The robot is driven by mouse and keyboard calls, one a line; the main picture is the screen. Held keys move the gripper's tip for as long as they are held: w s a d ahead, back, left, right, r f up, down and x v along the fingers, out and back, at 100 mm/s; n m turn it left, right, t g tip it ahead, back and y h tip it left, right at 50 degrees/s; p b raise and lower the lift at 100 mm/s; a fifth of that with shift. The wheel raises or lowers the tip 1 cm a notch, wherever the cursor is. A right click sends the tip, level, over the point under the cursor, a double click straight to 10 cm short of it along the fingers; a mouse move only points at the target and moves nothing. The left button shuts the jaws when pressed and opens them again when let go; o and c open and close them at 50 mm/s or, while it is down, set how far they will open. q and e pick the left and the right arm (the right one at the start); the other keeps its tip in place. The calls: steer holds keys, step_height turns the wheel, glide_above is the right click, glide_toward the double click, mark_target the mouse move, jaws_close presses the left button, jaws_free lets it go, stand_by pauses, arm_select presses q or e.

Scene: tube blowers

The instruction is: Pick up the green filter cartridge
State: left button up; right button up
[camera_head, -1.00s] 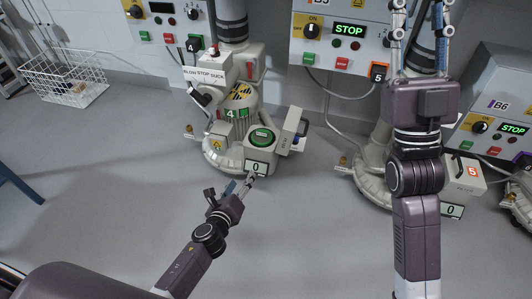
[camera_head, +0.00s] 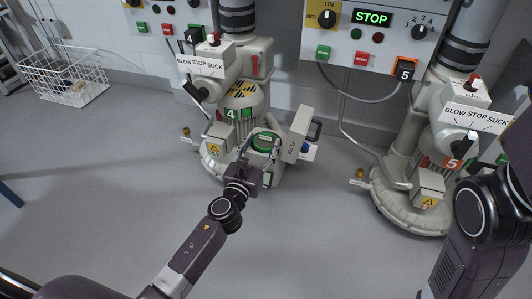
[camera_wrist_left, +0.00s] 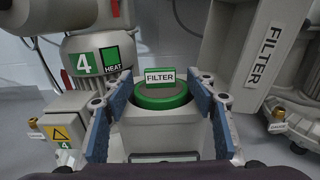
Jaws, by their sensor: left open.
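The green filter cartridge (camera_head: 264,142) sits in the top of the filter housing of blower 4. In the left wrist view it is a green disc (camera_wrist_left: 160,98) with a raised handle block labelled FILTER. My left gripper (camera_head: 256,152) is at the housing, open. In the left wrist view its two blue-padded fingers (camera_wrist_left: 160,112) stand on either side of the cartridge, with gaps to it. The housing lid (camera_head: 297,135), labelled FILTER, is swung open to the right. My right arm shows at the lower right of the head view; its gripper is out of the frame.
Blower 4's body (camera_head: 240,92) rises directly behind the housing. Blower 5 (camera_head: 415,185) stands to the right, partly behind my right arm. A white wire basket (camera_head: 62,80) is at the far left. The grey floor (camera_head: 90,170) at left is clear.

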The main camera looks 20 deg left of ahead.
mark_target(265, 137)
arm_select(q)
steer(key=shift+w+b, duration=0.4)
steer(key=shift+w, duration=1.4)
steer(key=shift+r, duration=0.1)
jaws_close()
